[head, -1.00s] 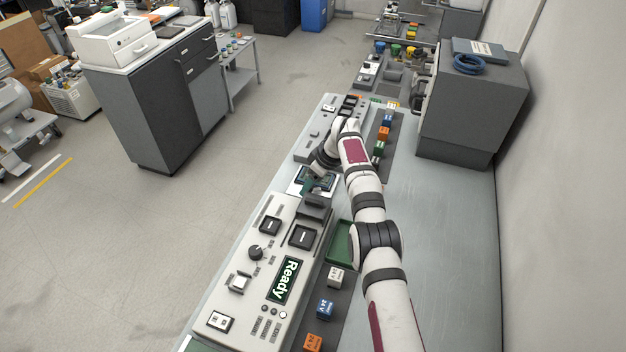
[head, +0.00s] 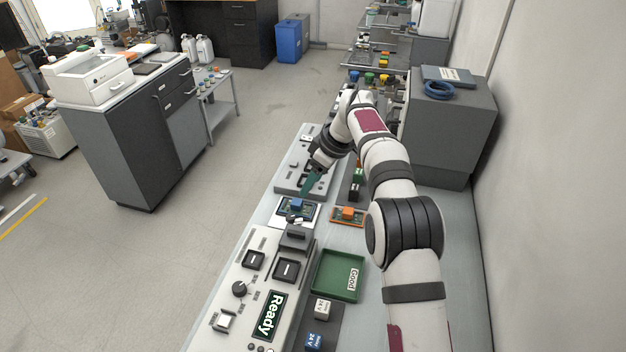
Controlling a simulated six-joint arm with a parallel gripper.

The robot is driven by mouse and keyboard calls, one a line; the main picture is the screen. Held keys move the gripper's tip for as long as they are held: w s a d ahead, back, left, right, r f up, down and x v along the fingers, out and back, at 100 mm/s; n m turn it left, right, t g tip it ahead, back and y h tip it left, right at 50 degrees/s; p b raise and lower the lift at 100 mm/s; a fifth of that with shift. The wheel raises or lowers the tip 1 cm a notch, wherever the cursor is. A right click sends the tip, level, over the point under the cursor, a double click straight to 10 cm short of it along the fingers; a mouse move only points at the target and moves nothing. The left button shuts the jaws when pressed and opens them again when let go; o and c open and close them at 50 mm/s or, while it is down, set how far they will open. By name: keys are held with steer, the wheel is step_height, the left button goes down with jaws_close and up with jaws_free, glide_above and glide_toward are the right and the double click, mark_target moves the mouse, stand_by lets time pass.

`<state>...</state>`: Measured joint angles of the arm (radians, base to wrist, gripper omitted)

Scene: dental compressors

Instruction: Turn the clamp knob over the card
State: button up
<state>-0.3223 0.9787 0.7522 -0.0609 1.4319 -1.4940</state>
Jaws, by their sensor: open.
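A card (head: 311,213) with a blue block (head: 296,204) on it lies in a white-framed holder at the far end of the near control panel. A small white and dark part (head: 294,221) sits at the card's near edge; it may be the clamp knob, but it is too small to tell. My gripper (head: 309,190) is above and just beyond the card, pointing down, apart from the blue block. It looks empty; its fingers are small and dark green in this view.
A green tray marked Good (head: 326,288) is nearer. The near control panel (head: 235,318) shows Ready on its display (head: 267,317). A grey cabinet (head: 440,135) stands at the right. The bench right of the tray is partly bare.

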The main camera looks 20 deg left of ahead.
steer(key=s+m, duration=0.1)
steer(key=s+a+m+t, duration=0.1)
steer(key=m, duration=0.1)
steer(key=s+m+h, duration=0.1)
steer(key=m, duration=0.1)
steer(key=shift+a+t, duration=0.3)
steer(key=shift+t, duration=0.1)
steer(key=m, duration=0.1)
glide_toward(291, 218)
steer(key=x, duration=0.8)
jaws_close()
